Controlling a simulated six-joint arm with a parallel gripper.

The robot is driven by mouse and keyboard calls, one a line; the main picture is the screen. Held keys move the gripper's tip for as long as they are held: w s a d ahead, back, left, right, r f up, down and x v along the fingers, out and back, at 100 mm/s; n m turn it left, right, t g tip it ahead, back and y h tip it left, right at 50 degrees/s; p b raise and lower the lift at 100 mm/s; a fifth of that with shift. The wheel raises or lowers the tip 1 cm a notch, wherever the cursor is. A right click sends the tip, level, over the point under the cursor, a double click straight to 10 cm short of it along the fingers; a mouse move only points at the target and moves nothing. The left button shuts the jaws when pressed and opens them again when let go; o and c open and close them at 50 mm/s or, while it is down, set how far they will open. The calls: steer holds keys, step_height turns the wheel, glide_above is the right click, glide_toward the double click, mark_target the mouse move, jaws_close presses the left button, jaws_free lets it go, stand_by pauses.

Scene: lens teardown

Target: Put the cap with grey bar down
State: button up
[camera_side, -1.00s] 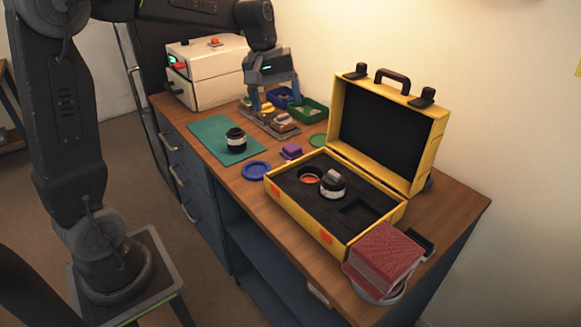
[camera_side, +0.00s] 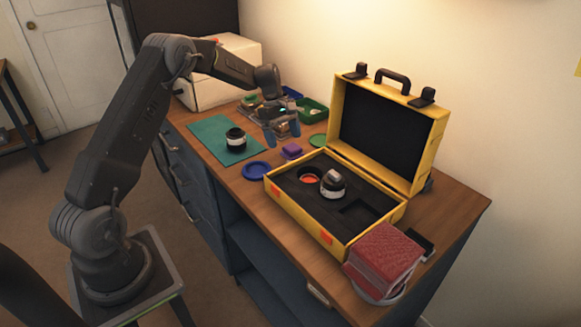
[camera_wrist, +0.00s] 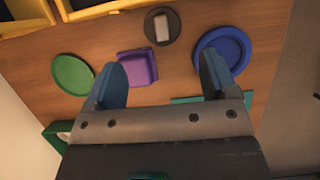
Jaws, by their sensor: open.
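A dark round cap with a grey bar (camera_wrist: 162,25) shows in the wrist view. It appears against the wood between the purple block and the blue dish, apart from my fingers. I cannot make it out at that spot in the side view. In the side view, a black-and-white round part with a grey piece on top (camera_side: 333,184) sits in the yellow case (camera_side: 290,212).
A purple block (camera_side: 292,150) and a blue dish (camera_side: 257,170) lie before the case. A black-and-white cylinder (camera_side: 236,139) stands on the green mat (camera_side: 210,132). Green and blue bins stand behind.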

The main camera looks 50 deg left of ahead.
mark_target(289, 161)
steer(key=shift+x, duration=3.95)
steer(key=shift+s, duration=0.15)
steer(key=c, duration=0.9)
